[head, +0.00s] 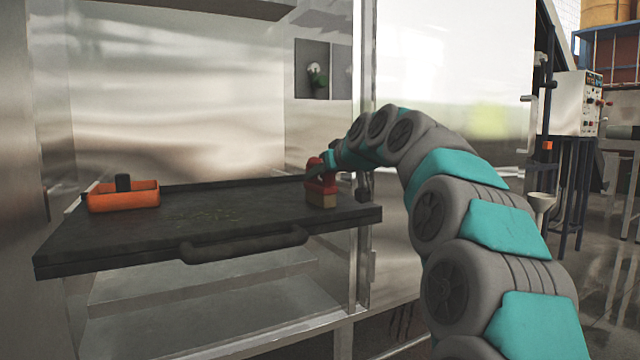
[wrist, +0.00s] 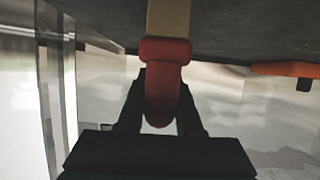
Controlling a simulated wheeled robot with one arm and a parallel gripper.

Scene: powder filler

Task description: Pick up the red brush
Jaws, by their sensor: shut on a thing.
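The red brush (head: 316,184) stands at the right end of the dark tray (head: 240,230) in the head view, its tan bristle part (head: 321,200) downward. In the wrist view the red handle (wrist: 163,85) lies between the two dark fingers of my gripper (wrist: 161,105), with the pale bristle part (wrist: 169,17) beyond it at the top. My gripper is shut on the handle. In the head view the fingers are small and partly hidden at the brush. Whether the bristles touch the tray is hard to tell.
An orange open box (head: 125,196) with a dark block in it sits at the tray's left end. The tray has a dark front handle (head: 245,243). Metal cabinet walls enclose the tray at the left and back, and an upright post (head: 364,270) stands close right of it.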

